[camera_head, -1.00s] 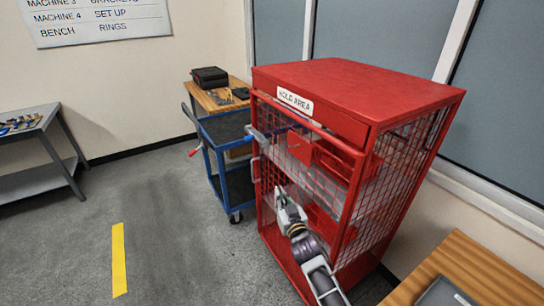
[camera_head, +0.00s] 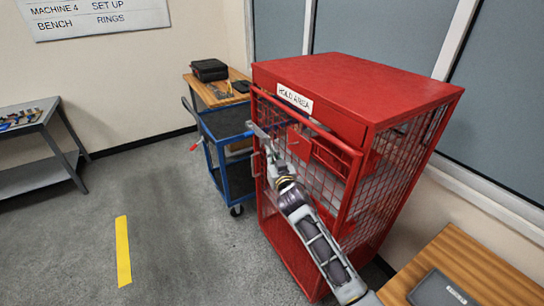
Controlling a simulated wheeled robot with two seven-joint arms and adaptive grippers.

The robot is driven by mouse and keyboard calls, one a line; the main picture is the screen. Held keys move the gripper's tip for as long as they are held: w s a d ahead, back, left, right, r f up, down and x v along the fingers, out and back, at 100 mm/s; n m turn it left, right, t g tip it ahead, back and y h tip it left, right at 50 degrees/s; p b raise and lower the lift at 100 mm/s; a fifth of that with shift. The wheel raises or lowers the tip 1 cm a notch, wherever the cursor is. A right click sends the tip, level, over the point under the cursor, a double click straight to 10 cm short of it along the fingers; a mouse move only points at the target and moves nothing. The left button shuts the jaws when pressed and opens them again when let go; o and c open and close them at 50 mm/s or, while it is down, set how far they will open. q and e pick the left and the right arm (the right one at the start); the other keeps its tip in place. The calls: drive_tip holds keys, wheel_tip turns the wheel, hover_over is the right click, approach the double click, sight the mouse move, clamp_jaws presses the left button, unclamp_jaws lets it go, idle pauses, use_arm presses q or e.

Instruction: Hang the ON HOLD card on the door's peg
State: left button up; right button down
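The red mesh door (camera_head: 315,178) is on the front of the red cage cabinet (camera_head: 350,85). Its top rail stands off from the cabinet at the right, so it looks ajar. My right gripper (camera_head: 269,148) is in front of the door's upper left part, its arm coming up from the lower right. Its fingers are small and I cannot tell whether they are open or hold anything. A grey piece with a dark blue bar (camera_head: 258,131) is just above the fingertips, at the door's left edge. I cannot make out the ON HOLD card or the peg. My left gripper is out of view.
A blue cart (camera_head: 228,125) stands close to the cabinet's left side. Behind it, a wooden table (camera_head: 238,76) bears a black case (camera_head: 210,69). A wooden bench (camera_head: 465,262) with a dark tablet-like item (camera_head: 437,289) is at lower right. The floor at left is open.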

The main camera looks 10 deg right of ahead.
sight(294, 153)
drive_tip(key=shift+w+d, duration=0.15)
drive_tip(key=shift+d, duration=0.25)
drive_tip(key=shift+w+d+f, duration=0.3)
drive_tip(key=shift+w+d, duration=0.2)
drive_tip(key=shift+d, duration=0.9)
drive_tip(key=shift+w+d+f, duration=0.25)
drive_tip(key=shift+w+d, duration=0.25)
drive_tip(key=shift+d, duration=0.85)
drive_tip(key=shift+w+d+f, duration=0.3)
drive_tip(key=shift+w+d, duration=0.2)
drive_tip(key=shift+d, duration=0.9)
drive_tip(key=shift+s+f, duration=0.1)
drive_tip(key=shift+f, duration=0.4)
drive_tip(key=c, duration=2.1)
unclamp_jaws()
drive_tip(key=o, duration=0.5)
drive_tip(key=shift+o, duration=0.2)
drive_tip(key=shift+r, duration=0.2)
